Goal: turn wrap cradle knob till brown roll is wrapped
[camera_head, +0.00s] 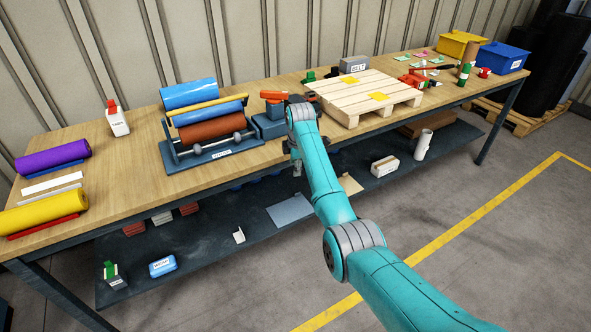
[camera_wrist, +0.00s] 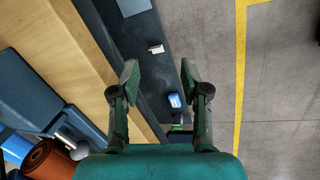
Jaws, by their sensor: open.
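The wrap cradle (camera_head: 217,155) is a dark blue-grey frame on the bench, left of my arm. A brown roll (camera_head: 208,130) lies in it, its brown surface showing; it also shows at the lower left in the wrist view (camera_wrist: 45,160). A rounded grey part, perhaps the knob (camera_wrist: 78,148), sits beside the roll's end in the wrist view. My gripper (camera_wrist: 160,75) is open and empty, with both fingers apart over the bench's front edge and lower shelf. It is right of the cradle and touches nothing visible. In the head view my arm mostly hides it.
Blue rolls (camera_head: 188,93) and a yellow bar (camera_head: 206,105) sit behind the brown roll. A blue-grey box (camera_head: 268,126) stands right of the cradle, near an orange part (camera_head: 273,95). A wooden pallet (camera_head: 368,92) is farther right. Purple (camera_head: 52,157) and yellow rolls (camera_head: 43,212) lie left.

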